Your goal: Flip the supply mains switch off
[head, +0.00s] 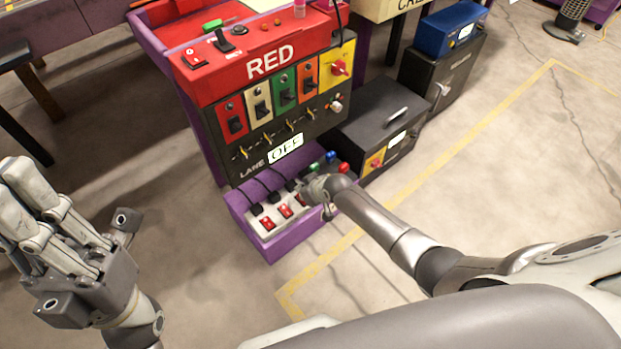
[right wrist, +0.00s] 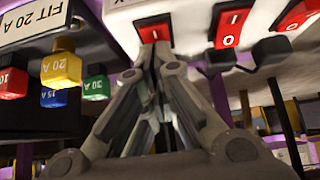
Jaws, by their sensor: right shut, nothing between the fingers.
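A white power strip (head: 254,219) with red rocker switches (head: 267,223) lies on the purple shelf at the foot of the RED control stand. My right gripper (head: 322,190) is at the strip's right end, its fingers partly hidden in the head view. In the right wrist view, my right gripper (right wrist: 152,60) is shut and empty, with its tips at the lower edge of a rocker marked I (right wrist: 153,28). I cannot tell whether they touch. Yellow plates with red rotary knobs are on the stand (head: 340,67) and the dark box (head: 376,162). My left gripper (head: 20,195) hangs at the left, away from the stand.
Black plugs (head: 274,196) and cables crowd the strip. Colored fuses, such as a yellow one (right wrist: 61,69), sit beside it under a FIT 20 A label (right wrist: 35,20). A dark box (head: 372,112) stands right of the panel. The floor (head: 480,200) at right is open.

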